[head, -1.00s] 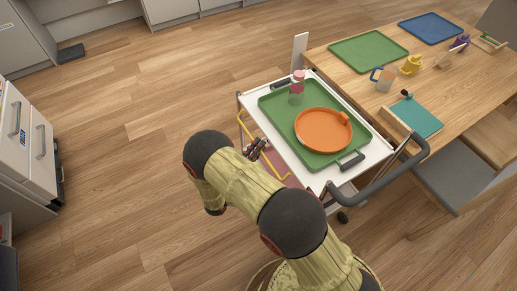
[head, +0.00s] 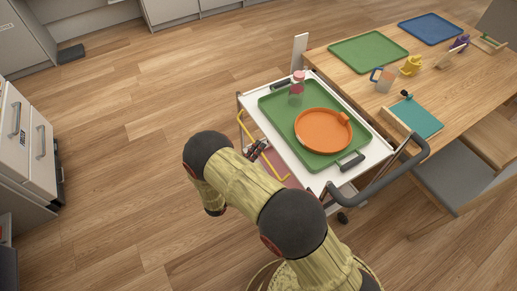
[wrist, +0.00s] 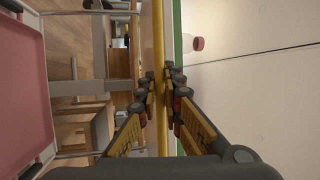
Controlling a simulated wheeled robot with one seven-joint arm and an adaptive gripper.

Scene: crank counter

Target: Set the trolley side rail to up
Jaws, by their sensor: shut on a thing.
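The trolley side rail is a yellow bar (head: 243,124) along the left long side of the white trolley (head: 376,151). In the head view it stands a little out from the edge of the trolley top. My gripper (head: 256,150) is at the middle of this bar, partly hidden behind my arm. In the wrist view the yellow bar (wrist: 158,35) runs top to bottom between the two fingers of my gripper (wrist: 160,88), which are closed on it. The rail's end joints cannot be made out clearly.
A green tray (head: 270,101) on the trolley holds an orange plate (head: 322,130) and a pink-capped bottle (head: 296,90). The trolley's dark handle (head: 383,184) is at the near right. A wooden table (head: 462,83) stands close on the right. Floor left of the trolley is clear.

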